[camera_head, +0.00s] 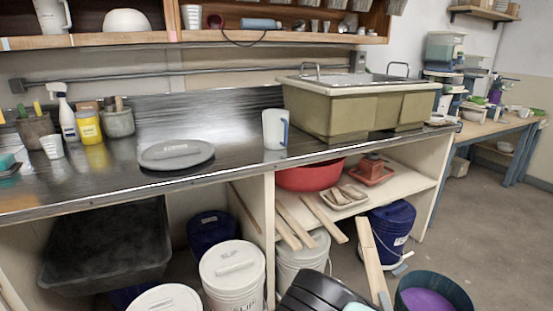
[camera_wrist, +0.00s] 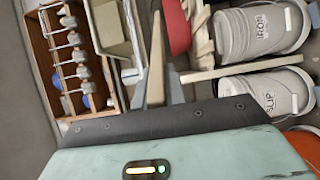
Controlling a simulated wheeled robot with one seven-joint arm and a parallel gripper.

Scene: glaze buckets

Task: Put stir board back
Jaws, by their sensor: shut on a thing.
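The stir board is a pale wooden slat (camera_head: 373,262), upright and slightly tilted in the head view, in front of the lower shelf. In the wrist view the board (camera_wrist: 156,55) points away from me between the grey fingers of my gripper (camera_wrist: 153,85), which is shut on it. The board's lower end is hidden behind my arm. Several similar boards (camera_head: 325,218) lie slanted at the lower shelf, their ends over its front edge. A bucket of purple glaze (camera_head: 430,300) stands on the floor to the right of the held board.
White buckets (camera_head: 232,272) and a blue bucket (camera_head: 391,227) stand below. Open floor (camera_head: 500,235) lies to the right.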

